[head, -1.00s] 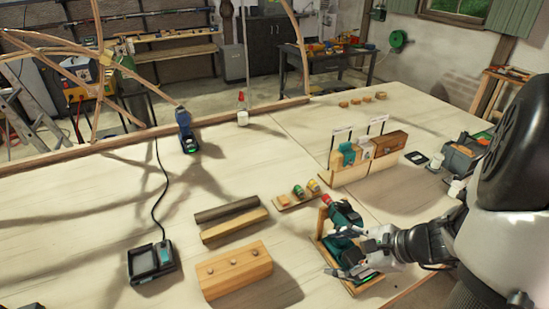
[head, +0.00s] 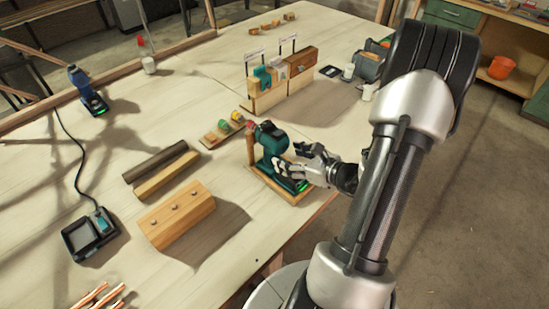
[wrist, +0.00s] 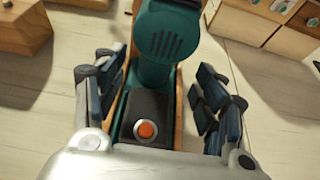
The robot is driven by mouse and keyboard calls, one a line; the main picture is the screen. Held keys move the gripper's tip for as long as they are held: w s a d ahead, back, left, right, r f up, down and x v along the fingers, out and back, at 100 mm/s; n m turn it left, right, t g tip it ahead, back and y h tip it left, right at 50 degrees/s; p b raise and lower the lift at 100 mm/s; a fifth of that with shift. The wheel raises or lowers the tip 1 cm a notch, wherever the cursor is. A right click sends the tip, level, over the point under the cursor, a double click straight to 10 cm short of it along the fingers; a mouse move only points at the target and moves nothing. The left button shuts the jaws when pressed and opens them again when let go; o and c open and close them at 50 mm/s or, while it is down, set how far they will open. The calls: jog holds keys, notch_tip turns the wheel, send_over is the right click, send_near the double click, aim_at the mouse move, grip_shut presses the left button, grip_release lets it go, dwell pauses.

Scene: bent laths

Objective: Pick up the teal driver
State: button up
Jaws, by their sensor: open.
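The teal driver (head: 272,140) stands upright in a wooden stand (head: 262,183) near the table's front right edge, with a red collar on its nose and a green glow at its base. My gripper (head: 292,162) is at the driver's handle, coming in from the right, with its fingers apart. In the wrist view, the driver's teal vented body (wrist: 168,45) lies between the two open sets of fingers. A gap shows on each side, so the fingers seem not to press on it. Its dark base with an orange button is below. Part of the handle is hidden by the fingers in the head view.
A blue driver (head: 85,92) stands at the far left. A charger (head: 88,236) with a cable lies at left. A drilled wood block (head: 177,215) and two laths are left of the stand. A small rack (head: 222,130) and a labelled wooden holder (head: 266,98) stand behind it.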

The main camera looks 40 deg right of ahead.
jog(key=b, duration=0.2)
send_over(282, 157)
jog(key=a, duration=0.4)
jog(key=f, duration=0.2)
jog(key=shift+s+d+f, duration=0.1)
jog(key=shift+s+f, duration=0.2)
jog(key=shift+c, duration=0.2)
jog(key=c, duration=1.5)
jog(key=shift+r, duration=0.2)
